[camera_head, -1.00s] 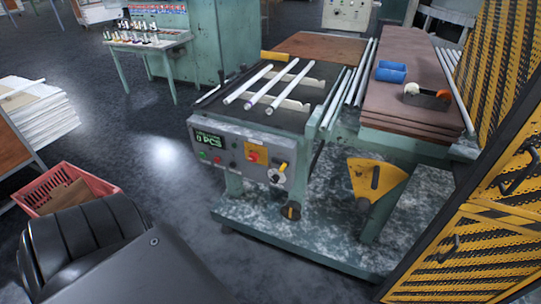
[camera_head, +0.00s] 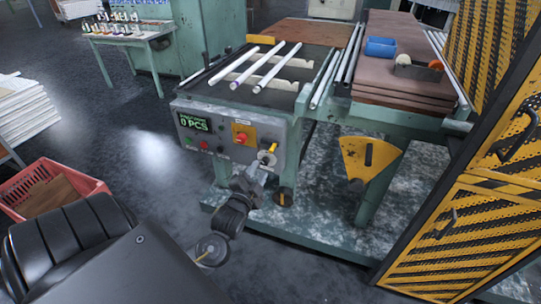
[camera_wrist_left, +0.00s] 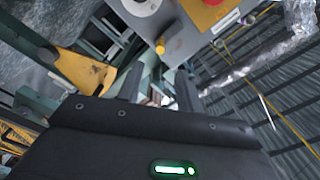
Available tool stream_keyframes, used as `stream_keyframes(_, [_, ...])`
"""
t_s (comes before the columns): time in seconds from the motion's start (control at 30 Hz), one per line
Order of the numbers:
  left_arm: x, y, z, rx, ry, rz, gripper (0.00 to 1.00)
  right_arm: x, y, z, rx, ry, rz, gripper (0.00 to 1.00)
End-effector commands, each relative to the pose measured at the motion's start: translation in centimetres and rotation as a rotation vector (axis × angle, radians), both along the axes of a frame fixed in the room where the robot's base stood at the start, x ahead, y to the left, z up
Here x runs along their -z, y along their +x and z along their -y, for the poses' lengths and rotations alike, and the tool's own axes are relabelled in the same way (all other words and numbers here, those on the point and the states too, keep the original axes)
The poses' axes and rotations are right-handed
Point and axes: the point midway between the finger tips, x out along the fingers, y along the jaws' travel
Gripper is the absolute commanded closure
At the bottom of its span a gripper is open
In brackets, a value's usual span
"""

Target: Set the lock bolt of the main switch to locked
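The main switch (camera_head: 240,138) is a red knob on a yellow plate on the grey control panel (camera_head: 215,155). Its yellow plate also shows at the top of the left wrist view (camera_wrist_left: 205,14). I cannot make out its lock bolt. In the left wrist view the white dial (camera_wrist_left: 142,6) and a yellow-tipped part (camera_wrist_left: 160,46) appear ahead of the fingers. My left gripper (camera_head: 256,176) is close before the panel, just below the dial. Its fingers (camera_wrist_left: 159,78) are apart, with nothing visible between them.
Glass tubes (camera_head: 258,68) lie on the machine top above the panel. A yellow quadrant plate (camera_head: 355,160) stands to the right. A yellow-black mesh door (camera_head: 455,235) is at far right. A red crate (camera_head: 75,175) is on the floor at left.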

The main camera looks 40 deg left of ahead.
Motion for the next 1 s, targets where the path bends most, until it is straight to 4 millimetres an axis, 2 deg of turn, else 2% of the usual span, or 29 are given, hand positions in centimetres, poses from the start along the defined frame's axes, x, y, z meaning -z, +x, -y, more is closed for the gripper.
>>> stream_keyframes(0.17, [-0.3, 0.4, -0.1, 0.0, 0.003, 0.004, 0.64, 0.0, -0.4, -0.2, 0.0, 0.002, -0.004, 0.64])
stream_keyframes(0.27, [-0.3, 1.4, -0.5, 0.0, 0.003, 0.004, 0.64, -0.1, -0.4, -0.3, 0.001, 0.003, -0.004, 0.64])
stream_keyframes(0.7, [-0.2, 8.6, -3.0, 0.0, 0.001, 0.003, 0.64, -0.2, -0.9, -0.5, 0.001, 0.006, -0.011, 0.64])
stream_keyframes(1.0, [-0.1, 10.2, -3.5, 0.001, 0.0, 0.002, 0.64, -0.2, -0.7, -0.6, 0.001, 0.007, -0.009, 0.64])
